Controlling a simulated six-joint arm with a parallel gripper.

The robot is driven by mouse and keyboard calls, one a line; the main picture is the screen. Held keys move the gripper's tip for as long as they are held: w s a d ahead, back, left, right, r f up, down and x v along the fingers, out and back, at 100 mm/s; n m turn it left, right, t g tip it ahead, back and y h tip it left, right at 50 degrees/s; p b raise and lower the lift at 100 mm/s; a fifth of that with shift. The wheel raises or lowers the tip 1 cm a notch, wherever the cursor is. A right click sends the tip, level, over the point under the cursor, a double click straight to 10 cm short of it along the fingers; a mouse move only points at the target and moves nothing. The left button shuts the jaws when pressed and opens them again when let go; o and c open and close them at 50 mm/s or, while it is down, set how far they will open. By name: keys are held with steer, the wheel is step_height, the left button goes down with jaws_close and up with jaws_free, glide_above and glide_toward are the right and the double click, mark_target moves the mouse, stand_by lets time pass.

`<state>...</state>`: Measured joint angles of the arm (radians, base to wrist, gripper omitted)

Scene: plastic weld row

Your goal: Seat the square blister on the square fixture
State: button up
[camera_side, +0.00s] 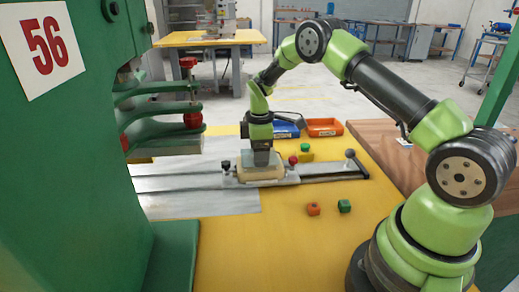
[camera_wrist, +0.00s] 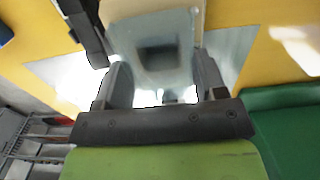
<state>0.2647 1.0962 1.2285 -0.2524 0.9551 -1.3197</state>
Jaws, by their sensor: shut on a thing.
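My gripper (camera_side: 262,160) points down over the square fixture (camera_side: 286,178) in the side view. Most of the fixture's top is hidden by the blister and gripper.
The fixture sits on a metal slide with a ball-ended lever (camera_side: 350,155) at right. A green press (camera_side: 70,160) stands at left. Blue (camera_side: 286,130) and orange (camera_side: 324,127) bins lie behind.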

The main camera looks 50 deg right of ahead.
steer(key=shift+f, duration=0.4)
steer(key=o, duration=0.8)
steer(key=c, duration=0.4)
step_height(320, 180, up, 7)
stand_by(0.7)
